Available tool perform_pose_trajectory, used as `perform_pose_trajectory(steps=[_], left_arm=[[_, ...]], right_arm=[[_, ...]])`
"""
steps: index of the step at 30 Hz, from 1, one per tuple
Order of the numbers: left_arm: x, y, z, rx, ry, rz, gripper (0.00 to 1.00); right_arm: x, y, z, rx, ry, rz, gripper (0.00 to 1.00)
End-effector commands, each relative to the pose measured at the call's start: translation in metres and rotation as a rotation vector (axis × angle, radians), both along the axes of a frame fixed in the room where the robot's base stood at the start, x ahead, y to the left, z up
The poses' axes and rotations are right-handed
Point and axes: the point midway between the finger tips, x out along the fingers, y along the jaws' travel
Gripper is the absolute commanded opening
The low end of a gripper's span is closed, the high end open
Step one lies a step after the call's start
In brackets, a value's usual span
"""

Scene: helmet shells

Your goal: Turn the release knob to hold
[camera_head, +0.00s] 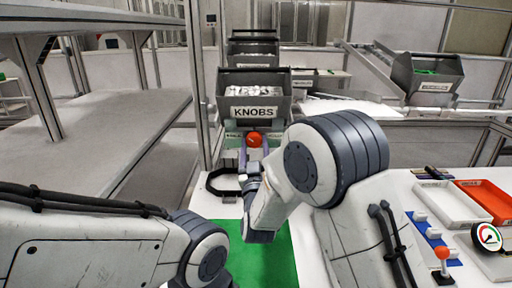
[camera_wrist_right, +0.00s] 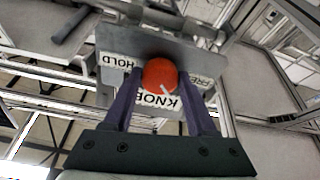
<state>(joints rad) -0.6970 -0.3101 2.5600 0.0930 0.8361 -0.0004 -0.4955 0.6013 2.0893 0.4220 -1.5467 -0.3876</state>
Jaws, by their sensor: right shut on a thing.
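The release knob (camera_head: 254,139) is a round red-orange knob on a plate below the KNOBS bin. In the right wrist view the knob (camera_wrist_right: 160,75) carries a short white pointer mark, which slants toward the lower right of that picture. A HOLD label (camera_wrist_right: 122,60) is left of it there, and a partly covered label starting "PRE" (camera_wrist_right: 207,82) is on the right. My right gripper (camera_head: 255,150) has its two dark fingers on either side of the knob, shut on it; the fingers also show in the wrist view (camera_wrist_right: 160,92). My left gripper is outside the picture.
The grey KNOBS bin (camera_head: 254,95) stands behind the knob. A black frame (camera_head: 222,183) lies left of my right gripper, above a green mat (camera_head: 265,265). White and orange trays (camera_head: 450,204), a gauge (camera_head: 487,236) and a red-topped lever (camera_head: 442,254) stand at right.

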Motion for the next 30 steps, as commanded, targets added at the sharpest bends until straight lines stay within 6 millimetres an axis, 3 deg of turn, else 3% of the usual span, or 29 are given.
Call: perform_pose_trajectory(steps=[11, 30], left_arm=[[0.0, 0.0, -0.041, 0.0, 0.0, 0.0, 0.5], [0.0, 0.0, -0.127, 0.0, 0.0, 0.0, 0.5]], right_arm=[[0.0, 0.001, -0.006, 0.204, -0.004, 0.039, 0.02], [-0.001, 0.004, -0.004, 0.797, -0.004, 0.163, 0.02]])
